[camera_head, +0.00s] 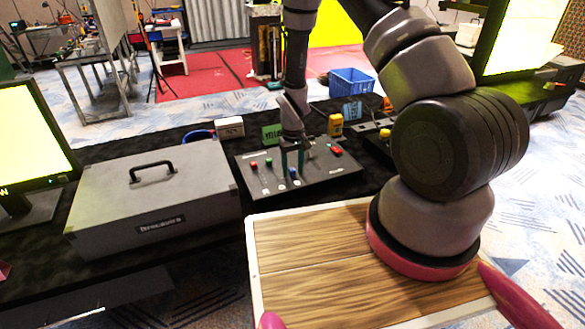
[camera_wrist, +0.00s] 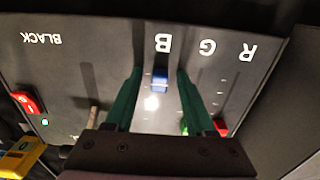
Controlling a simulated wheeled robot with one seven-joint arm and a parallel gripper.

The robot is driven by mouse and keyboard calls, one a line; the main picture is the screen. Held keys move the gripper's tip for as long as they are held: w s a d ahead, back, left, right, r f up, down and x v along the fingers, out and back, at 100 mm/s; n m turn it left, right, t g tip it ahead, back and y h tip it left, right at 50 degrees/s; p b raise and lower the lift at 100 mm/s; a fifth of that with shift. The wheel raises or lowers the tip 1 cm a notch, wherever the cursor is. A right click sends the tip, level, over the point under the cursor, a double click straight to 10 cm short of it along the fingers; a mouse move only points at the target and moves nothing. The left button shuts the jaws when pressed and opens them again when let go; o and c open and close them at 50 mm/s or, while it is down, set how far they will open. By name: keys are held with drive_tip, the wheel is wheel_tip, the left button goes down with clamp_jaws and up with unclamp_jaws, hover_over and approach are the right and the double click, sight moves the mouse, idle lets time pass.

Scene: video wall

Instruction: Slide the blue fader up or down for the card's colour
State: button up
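The dark control console (camera_head: 325,179) lies on the black table. Its blue fader (camera_wrist: 160,74) sits in the slot by the letter B, and it also shows low on the console in the head view (camera_head: 294,172). My gripper (camera_head: 292,170) points down over the console. Its two green fingers are open, one on each side of the blue fader, with a gap visible on both sides. A green card (camera_head: 271,135) with dark writing I cannot read stands behind the console.
In the wrist view a green fader (camera_wrist: 184,127) and a red fader (camera_wrist: 220,127) lie close to the right finger. A grey case (camera_head: 153,196) stands left of the console. Behind are a white box (camera_head: 230,127), a yellow object (camera_head: 335,125) and a blue basket (camera_head: 351,81).

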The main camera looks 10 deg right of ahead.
wheel_tip(320, 180, up, 11)
idle(0.6)
drive_tip(key=shift+f, duration=0.1)
wheel_tip(320, 180, up, 14)
drive_tip(key=m+t, duration=0.2)
hover_over(293, 170)
drive_tip(key=d, duration=0.2)
drive_tip(key=s+d+r+m+t+y, duration=0.1)
drive_tip(key=s+r, duration=0.1)
drive_tip(key=r, duration=0.3)
drive_tip(key=s+d+r, duration=0.2)
drive_tip(key=r, duration=0.4)
drive_tip(key=s+d+r+m+t+y, duration=0.1)
drive_tip(key=s+d+r+m+t, duration=0.2)
drive_tip(key=s+r, duration=1.1)
drive_tip(key=s+t, duration=0.1)
drive_tip(key=s, duration=0.2)
drive_tip(key=shift+r, duration=0.4)
drive_tip(key=shift+s+d, duration=0.1)
